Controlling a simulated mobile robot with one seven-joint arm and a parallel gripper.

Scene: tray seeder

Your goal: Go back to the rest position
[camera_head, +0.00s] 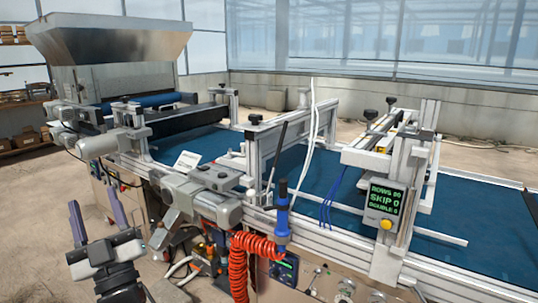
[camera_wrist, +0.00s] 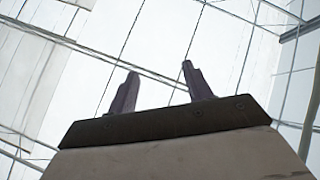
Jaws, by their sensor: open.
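My gripper (camera_head: 97,222) is at the lower left in the head view, in front of the near side of the tray seeder (camera_head: 255,205). Its two purple-grey fingers point up and stand apart, with nothing between them. In the wrist view my gripper (camera_wrist: 157,88) also shows open and empty, against the glazed roof. It looks apart from the machine, though the exact gap is hard to tell.
A metal hopper (camera_head: 110,40) stands at the back left. A blue tool (camera_head: 282,215) with a red coiled hose (camera_head: 238,262) hangs at the front. Bare floor (camera_head: 30,220) lies at the left.

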